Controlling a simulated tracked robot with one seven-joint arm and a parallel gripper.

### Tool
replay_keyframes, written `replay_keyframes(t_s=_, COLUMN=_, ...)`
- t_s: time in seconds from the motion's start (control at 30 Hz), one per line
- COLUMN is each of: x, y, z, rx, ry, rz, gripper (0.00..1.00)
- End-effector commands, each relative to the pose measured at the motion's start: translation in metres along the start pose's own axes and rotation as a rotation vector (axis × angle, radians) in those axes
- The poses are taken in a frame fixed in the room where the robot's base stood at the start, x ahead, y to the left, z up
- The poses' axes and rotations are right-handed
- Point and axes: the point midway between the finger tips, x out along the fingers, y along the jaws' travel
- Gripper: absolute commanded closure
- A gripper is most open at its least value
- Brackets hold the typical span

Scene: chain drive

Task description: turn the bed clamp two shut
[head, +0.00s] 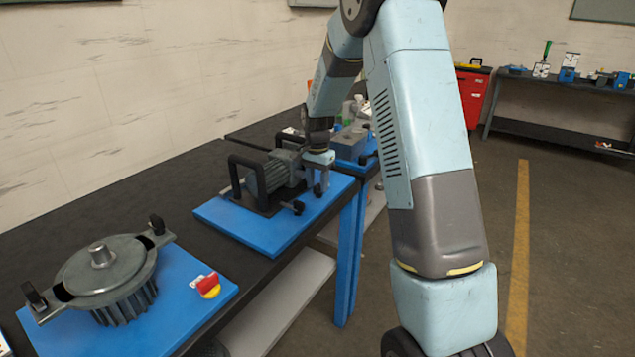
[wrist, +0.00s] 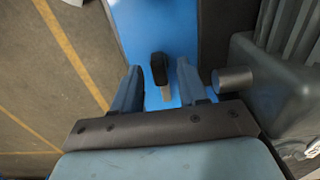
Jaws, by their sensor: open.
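A bed clamp (wrist: 159,68) with a black handle and a lighter metal part shows in the wrist view, on the blue plate (wrist: 137,24). My gripper (wrist: 160,86) is open, with one finger on either side of this clamp and a visible gap to each. In the head view my gripper (head: 318,176) is over the right corner of the blue plate (head: 287,234), beside the grey motor (head: 277,170). Another dark clamp knob (head: 297,208) sits at the plate's front edge. I cannot tell from markings which clamp is number two.
The motor's grey shaft (wrist: 235,79) stands close to my right finger in the wrist view. Black handles (head: 236,177) rise beside the motor. A round ribbed housing (head: 108,272) and a red and yellow button (head: 207,285) occupy the nearer blue plate. Floor is free at right.

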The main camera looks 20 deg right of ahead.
Motion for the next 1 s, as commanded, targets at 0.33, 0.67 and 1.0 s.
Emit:
replay_keyframes(t_s=0.33, x=0.0001, y=-0.0001, z=0.0, rx=0.0, ry=0.0, rz=0.0, gripper=0.68)
replay_keyframes(t_s=0.67, x=-0.0001, y=-0.0003, z=0.0, rx=0.0, ry=0.001, rz=-0.001, gripper=1.0)
replay_keyframes(t_s=1.0, x=-0.0004, y=-0.0006, z=0.0, rx=-0.012, ry=0.001, rz=-0.002, gripper=1.0)
